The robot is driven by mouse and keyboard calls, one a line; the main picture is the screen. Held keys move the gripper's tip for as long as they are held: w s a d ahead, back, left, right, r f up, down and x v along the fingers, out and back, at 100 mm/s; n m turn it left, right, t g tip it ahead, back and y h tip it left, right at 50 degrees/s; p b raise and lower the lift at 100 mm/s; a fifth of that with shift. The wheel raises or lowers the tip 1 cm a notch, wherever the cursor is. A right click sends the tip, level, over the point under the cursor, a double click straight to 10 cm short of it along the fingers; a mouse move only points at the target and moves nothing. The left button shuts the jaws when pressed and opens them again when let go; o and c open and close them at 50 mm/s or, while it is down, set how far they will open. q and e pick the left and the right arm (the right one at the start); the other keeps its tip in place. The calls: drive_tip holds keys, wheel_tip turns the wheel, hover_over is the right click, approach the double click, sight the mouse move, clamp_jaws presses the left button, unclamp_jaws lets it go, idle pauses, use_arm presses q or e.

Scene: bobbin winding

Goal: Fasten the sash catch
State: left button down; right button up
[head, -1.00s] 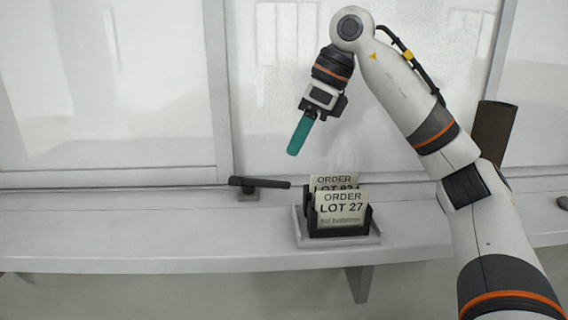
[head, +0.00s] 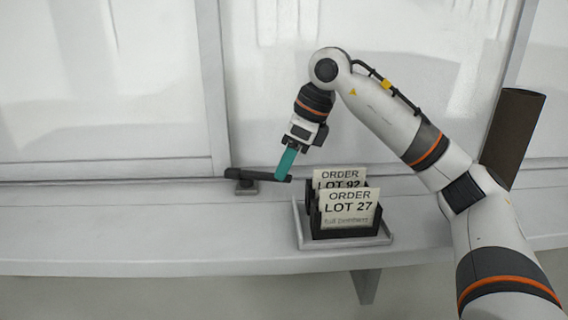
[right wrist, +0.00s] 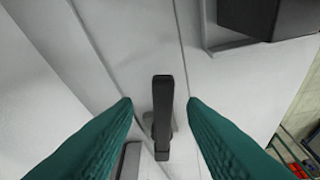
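The sash catch (head: 256,174) is a dark lever on a small base on the sill, at the foot of the window. Its lever lies roughly along the sill, its free end to the right. My right gripper (head: 284,170) has teal fingers and is down at the lever's free end. In the right wrist view the lever (right wrist: 162,112) shows between the two spread fingertips of the right gripper (right wrist: 160,103), with a gap on each side. I cannot tell how far the fingertips reach down beside it. My left gripper is not in view.
A black card holder (head: 316,224) with order cards (head: 349,209) stands in a grey tray (head: 300,234), close right of the catch. A brown upright object (head: 512,137) stands behind my right arm. The sill left of the catch is clear.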

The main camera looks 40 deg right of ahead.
drive_tip(key=shift+w+a+f, duration=0.1)
drive_tip(key=shift+a+f, duration=0.2)
drive_tip(key=shift+f, duration=0.25)
clamp_jaws()
